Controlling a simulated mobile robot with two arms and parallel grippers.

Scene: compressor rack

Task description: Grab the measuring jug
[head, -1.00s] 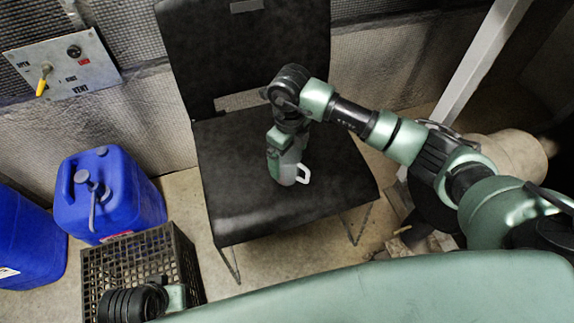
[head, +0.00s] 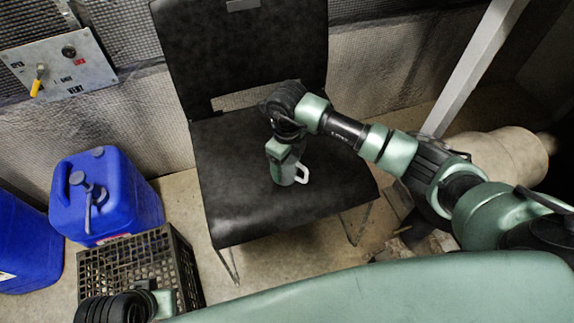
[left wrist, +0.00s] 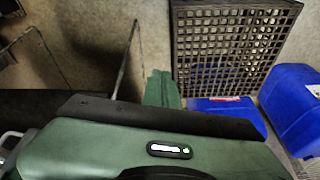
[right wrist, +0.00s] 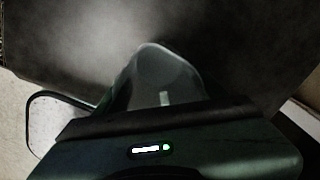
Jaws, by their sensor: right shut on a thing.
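The measuring jug (head: 289,177), clear with a white handle, is at the seat of the black chair. My right gripper (head: 282,162) comes down over it from above and is shut on it, hiding much of its upper body. The jug's handle sticks out to the right of the gripper. In the right wrist view the see-through jug (right wrist: 163,75) sits in front of the gripper body, between the fingers. I cannot tell whether its base touches the seat. My left gripper (left wrist: 162,88) is shut and empty, apart from the chair and jug.
The black chair (head: 235,205) stands against padded walls. A dark crate (head: 130,262) and blue canisters (head: 125,195) stand on the left. A vent panel (head: 75,75) is on the wall. A slanted pale post (head: 475,65) and a beige cylinder (head: 520,150) are on the right.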

